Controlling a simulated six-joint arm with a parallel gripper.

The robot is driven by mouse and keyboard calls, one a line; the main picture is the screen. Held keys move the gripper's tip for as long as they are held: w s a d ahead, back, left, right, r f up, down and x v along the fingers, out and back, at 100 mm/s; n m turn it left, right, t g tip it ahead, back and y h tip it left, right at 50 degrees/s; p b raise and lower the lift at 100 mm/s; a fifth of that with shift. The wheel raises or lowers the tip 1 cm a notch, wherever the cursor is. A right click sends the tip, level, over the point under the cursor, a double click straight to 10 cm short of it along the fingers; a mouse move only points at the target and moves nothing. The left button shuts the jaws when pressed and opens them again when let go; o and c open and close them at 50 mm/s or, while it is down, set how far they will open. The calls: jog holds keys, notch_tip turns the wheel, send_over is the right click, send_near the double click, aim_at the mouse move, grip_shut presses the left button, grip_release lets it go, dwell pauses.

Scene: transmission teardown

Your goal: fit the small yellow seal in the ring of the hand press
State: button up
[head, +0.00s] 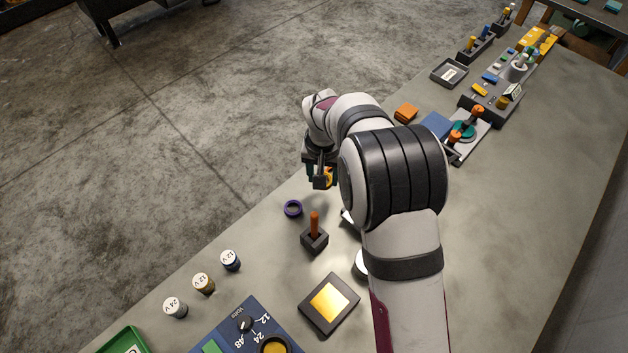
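My gripper (319,180) hangs over the bench's left edge region, fingers pointing down, and looks small from here. A small yellow-orange patch (328,174) shows at its fingers; it may be the small yellow seal, but I cannot tell whether it is gripped or lies behind them. I cannot make out the hand press or its ring for certain. Pale pieces of something (361,262) show at the left side of my arm, which hides the rest. A dark purple ring (292,209) lies on the bench below and left of my gripper.
An orange-handled tool (314,226) stands upright in a dark block. A dark tray with a gold plate (331,302), several labelled cylinders (203,283) and a blue dial panel (246,328) lie nearer. An orange block (405,112) and fixtures stand farther back. The bench's right side is clear.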

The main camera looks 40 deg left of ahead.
jog(key=w+d+r, duration=0.1)
jog(key=w+d, duration=0.1)
jog(key=d, duration=0.2)
jog(key=w+d+r, duration=0.2)
jog(key=d, duration=0.2)
jog(key=w+d+r, duration=0.2)
jog(key=d, duration=0.1)
jog(key=shift+w+d+r, duration=0.15)
jog(key=shift+d+r, duration=0.1)
jog(key=shift+d, duration=0.15)
jog(key=shift+w+d+f, duration=0.1)
jog(key=shift+d+f, duration=0.05)
jog(key=shift+f, duration=2.4)
jog(key=shift+f, duration=0.3)
jog(key=o, duration=1.4)
jog(key=shift+o, duration=0.2)
